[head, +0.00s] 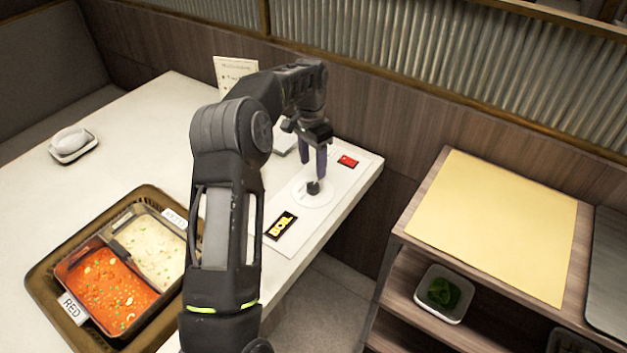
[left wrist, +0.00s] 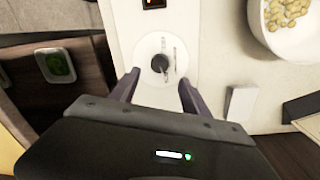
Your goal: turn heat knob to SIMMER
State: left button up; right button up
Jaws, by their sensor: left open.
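The dark heat knob (head: 314,187) sits on a round white dial (head: 300,194) set in a pale panel on the table's right side. It also shows in the left wrist view (left wrist: 160,63), with small dial markings too small to read. My left gripper (head: 314,160) is above the knob, fingers pointing down. In the left wrist view its two fingers (left wrist: 157,88) are spread, with the knob ahead between them and apart from both. A black display (head: 281,225) on the panel reads BOIL in yellow. My right gripper is not in view.
A red switch (head: 347,161) is on the panel behind the dial. A split pot (head: 52,265) of red and white soups, labelled RED and WHITE, stands left of my arm. A wooden shelf cart (head: 398,222) with a green-filled bowl (head: 443,294) stands right, across a gap.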

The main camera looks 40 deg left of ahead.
aim_at(314, 185)
pick_arm(q)
jog(key=f, duration=0.3)
jog(key=f+p, duration=0.1)
jog(key=f, duration=0.3)
jog(key=shift+s+d+f, duration=0.1)
jog(key=shift+d, duration=0.1)
grip_shut()
dwell(0.4)
